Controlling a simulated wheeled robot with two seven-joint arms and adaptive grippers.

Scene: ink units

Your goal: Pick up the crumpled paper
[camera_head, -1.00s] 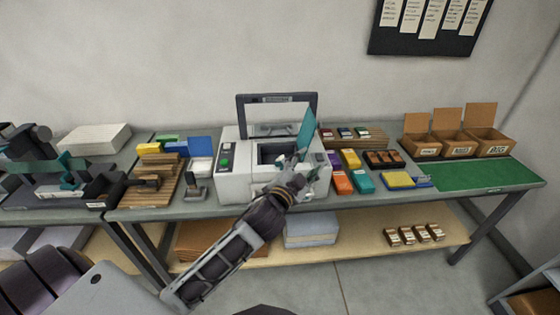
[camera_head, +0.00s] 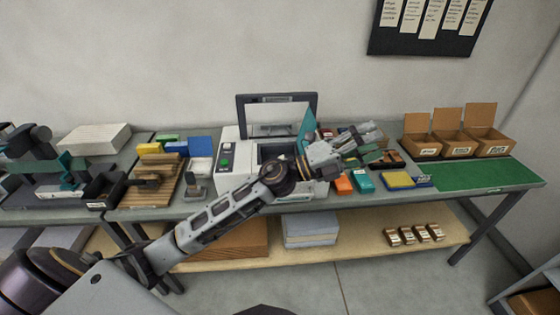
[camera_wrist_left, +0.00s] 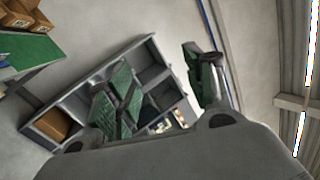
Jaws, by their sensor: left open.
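I cannot make out any crumpled paper in either view. My left gripper (camera_head: 372,140) is open above the right half of the table, in front of the small coloured blocks and left of the cardboard boxes. In the left wrist view its two green-padded fingers (camera_wrist_left: 162,88) stand apart with nothing held between them. The white printer (camera_head: 231,170) has its lid up, and my left arm crosses in front of it, hiding part of its front. My right gripper is not in view.
Open cardboard boxes (camera_head: 462,146) stand at the back right beside a green mat (camera_head: 480,175). Orange and teal blocks (camera_head: 363,182) lie near the front edge. The lower shelf holds a grey box (camera_head: 310,231). A grey shelf unit (camera_wrist_left: 75,105) shows in the wrist view.

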